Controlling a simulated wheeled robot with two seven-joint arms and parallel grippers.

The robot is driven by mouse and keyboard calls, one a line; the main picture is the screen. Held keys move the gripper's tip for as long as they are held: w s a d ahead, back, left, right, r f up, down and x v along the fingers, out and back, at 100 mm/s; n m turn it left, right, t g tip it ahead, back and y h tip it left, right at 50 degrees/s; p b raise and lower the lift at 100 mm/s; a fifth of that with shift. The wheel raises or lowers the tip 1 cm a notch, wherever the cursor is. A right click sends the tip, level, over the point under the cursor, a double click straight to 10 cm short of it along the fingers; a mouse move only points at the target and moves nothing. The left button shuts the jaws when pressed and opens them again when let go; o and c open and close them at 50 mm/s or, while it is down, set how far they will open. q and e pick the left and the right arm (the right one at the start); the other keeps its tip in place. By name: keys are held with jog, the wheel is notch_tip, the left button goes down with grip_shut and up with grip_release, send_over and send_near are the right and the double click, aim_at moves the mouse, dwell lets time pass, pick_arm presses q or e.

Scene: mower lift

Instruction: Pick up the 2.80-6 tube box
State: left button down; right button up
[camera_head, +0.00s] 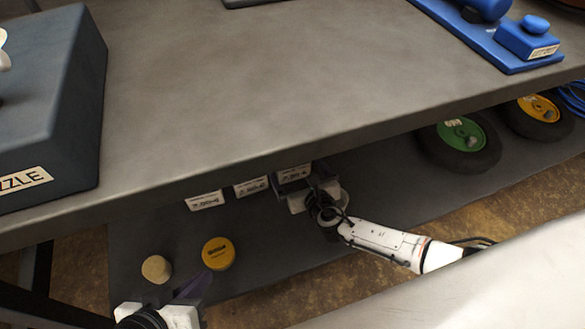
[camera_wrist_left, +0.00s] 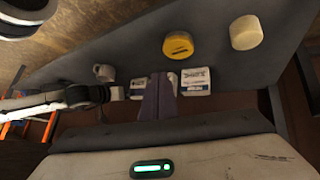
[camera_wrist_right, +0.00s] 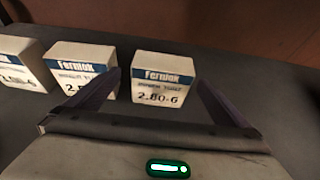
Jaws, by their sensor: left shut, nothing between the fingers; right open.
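The 2.80-6 tube box (camera_wrist_right: 164,74), white with a blue "Fermion"-like band, stands upright on the lower shelf in the right wrist view. My right gripper (camera_wrist_right: 160,82) is open, its fingertips at either side of the box in that picture; I cannot tell whether the fingers reach past its front face. In the head view the box (camera_head: 293,171) is the rightmost of the row, partly hidden by the table edge and my right gripper (camera_head: 307,193). My left gripper (camera_head: 192,289) is shut and empty at the bottom of the head view; its fingers (camera_wrist_left: 157,98) are together in the left wrist view.
Two similar boxes stand to the left, a middle one (camera_wrist_right: 79,70) and an outer one (camera_wrist_right: 18,65). A yellow tin (camera_head: 218,253) and a cream cylinder (camera_head: 156,269) stand nearer on the shelf (camera_head: 150,225). The tabletop (camera_head: 250,80) overhangs the boxes. Wheels (camera_head: 460,140) lie to the right.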

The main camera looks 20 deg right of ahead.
jog(key=b+x, duration=0.2)
jog(key=x, duration=0.2)
jog(key=shift+d, duration=0.15)
jog(key=shift+w+b, duration=0.3)
jog(key=shift+w, duration=0.3)
pick_arm(q)
jog(key=shift+w+d+r+t+h, duration=0.2)
jog(key=shift+d+r+t+h, duration=0.1)
jog(key=shift+d+r, duration=0.2)
jog(key=shift+w+d+r+t+h, duration=0.15)
jog(key=shift+d+r+t+h, duration=0.2)
jog(key=shift+r, duration=0.2)
pick_arm(e)
jog(key=c, duration=1.3)
